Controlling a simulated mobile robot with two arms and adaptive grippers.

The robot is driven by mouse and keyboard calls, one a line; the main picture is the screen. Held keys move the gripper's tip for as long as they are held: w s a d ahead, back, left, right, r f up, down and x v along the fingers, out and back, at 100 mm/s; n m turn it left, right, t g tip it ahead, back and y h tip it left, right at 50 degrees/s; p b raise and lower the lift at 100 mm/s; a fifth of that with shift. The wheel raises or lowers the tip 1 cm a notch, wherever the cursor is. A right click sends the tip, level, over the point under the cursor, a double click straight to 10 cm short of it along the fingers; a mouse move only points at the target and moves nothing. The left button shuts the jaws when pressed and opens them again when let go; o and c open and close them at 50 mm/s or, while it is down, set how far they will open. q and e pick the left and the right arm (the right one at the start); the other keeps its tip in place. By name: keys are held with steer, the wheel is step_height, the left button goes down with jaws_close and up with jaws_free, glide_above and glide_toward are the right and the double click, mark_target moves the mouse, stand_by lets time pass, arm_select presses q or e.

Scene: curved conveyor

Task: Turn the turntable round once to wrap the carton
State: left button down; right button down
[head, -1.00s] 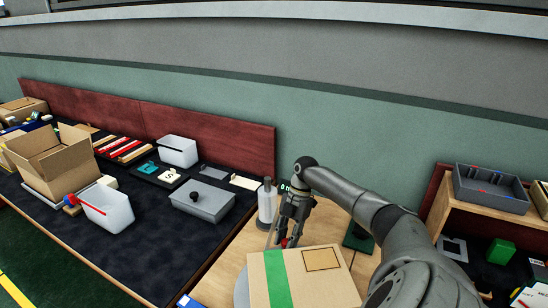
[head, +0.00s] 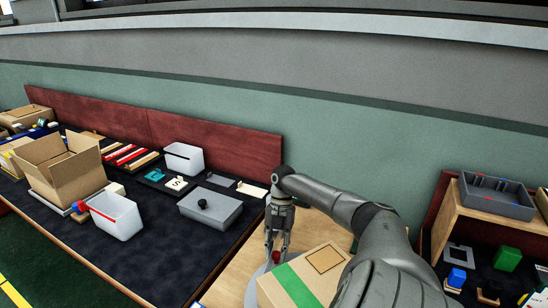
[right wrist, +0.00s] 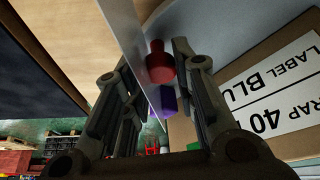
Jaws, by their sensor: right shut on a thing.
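The cardboard carton (head: 318,272) with a green strip and a tan label stands on the grey turntable (head: 254,288), cut off by the bottom edge. My right gripper (head: 275,256) points down at the turntable's edge behind the carton and is shut on the small red knob (head: 276,257). In the right wrist view the red knob (right wrist: 160,64) sits between the fingers, beside the carton's lettered side (right wrist: 272,95). A pale, thin sheet (right wrist: 133,45) passes close to the fingers there. My left gripper is not in view.
A dark-topped table (head: 145,245) on the left holds a grey lidded box (head: 222,209), white bins (head: 118,222) and an open cardboard box (head: 68,172). A wooden shelf (head: 452,216) with a grey tray (head: 490,196) stands at the right.

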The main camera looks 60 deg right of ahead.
steer(key=shift+w+a, duration=0.1)
steer(key=shift+a, duration=0.15)
stand_by(0.3)
steer(key=c, duration=1.2)
jaws_free()
steer(key=v, duration=1.2)
steer(key=shift+w, duration=0.1)
